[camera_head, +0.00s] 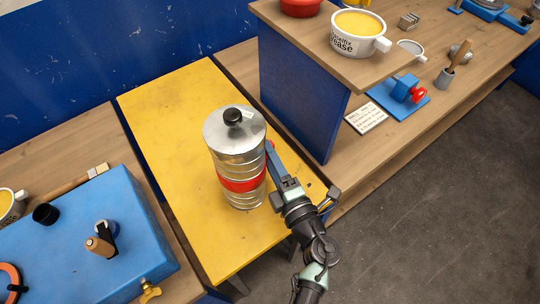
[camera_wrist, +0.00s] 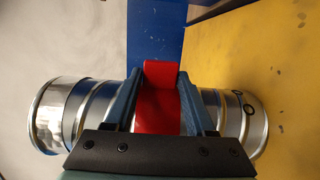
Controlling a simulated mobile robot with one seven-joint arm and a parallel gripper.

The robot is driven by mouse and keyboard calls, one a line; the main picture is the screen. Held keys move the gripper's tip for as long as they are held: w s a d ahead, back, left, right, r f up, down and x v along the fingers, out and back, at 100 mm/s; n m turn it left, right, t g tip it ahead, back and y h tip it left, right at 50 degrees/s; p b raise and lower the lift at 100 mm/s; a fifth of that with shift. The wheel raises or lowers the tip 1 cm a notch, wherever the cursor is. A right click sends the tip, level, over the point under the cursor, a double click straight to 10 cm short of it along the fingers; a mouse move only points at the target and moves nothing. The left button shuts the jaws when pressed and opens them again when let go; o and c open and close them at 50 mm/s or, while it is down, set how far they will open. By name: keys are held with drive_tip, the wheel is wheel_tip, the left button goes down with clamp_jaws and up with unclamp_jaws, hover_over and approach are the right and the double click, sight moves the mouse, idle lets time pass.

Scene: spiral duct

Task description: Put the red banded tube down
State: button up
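The red banded tube (camera_head: 236,150) is a silver ribbed duct with a red band (camera_head: 242,182) around it and a grey lid with a black knob (camera_head: 233,116). It is upright over the yellow table; I cannot tell whether its base touches the top. My gripper (camera_head: 275,168) is at its right side. In the wrist view, the tube (camera_wrist: 72,112) runs across the picture, and the two blue fingers of my gripper (camera_wrist: 160,98) lie against both sides of a red part (camera_wrist: 160,74). The gripper looks shut on it. The fingertips are partly hidden.
The yellow table (camera_head: 172,112) has free room behind and left of the tube. A blue case (camera_head: 60,245) lies at the left. A raised wooden shelf (camera_head: 300,38) with a blue side panel (camera_head: 300,100) stands at the right, with a workbench beyond it.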

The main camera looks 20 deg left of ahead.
drive_tip(key=o, duration=0.3)
drive_tip(key=shift+o, duration=0.2)
drive_tip(key=b+v, duration=0.1)
drive_tip(key=v, duration=1.1)
drive_tip(key=w+d+r+m+t+h, duration=0.25)
drive_tip(key=r+m+t, duration=0.2)
drive_tip(key=r, duration=0.75)
drive_tip(key=w+d+r+m+t+h, duration=0.25)
drive_tip(key=r+m+t, duration=0.2)
drive_tip(key=r, duration=0.85)
drive_tip(key=w+d+r+m+t+h, duration=0.25)
drive_tip(key=r+m+t, duration=0.2)
drive_tip(key=r, duration=0.75)
drive_tip(key=s+r+m+h, duration=0.4)
drive_tip(key=r+m+h, duration=0.7)
drive_tip(key=r+m, duration=0.25)
drive_tip(key=s+a+r+y, duration=0.3)
drive_tip(key=a+r+y, duration=0.1)
drive_tip(key=r+y, duration=0.2)
drive_tip(key=shift+s+a+n+y, duration=0.3)
drive_tip(key=shift+a+n+y, duration=0.05)
drive_tip(key=shift+n, duration=0.05)
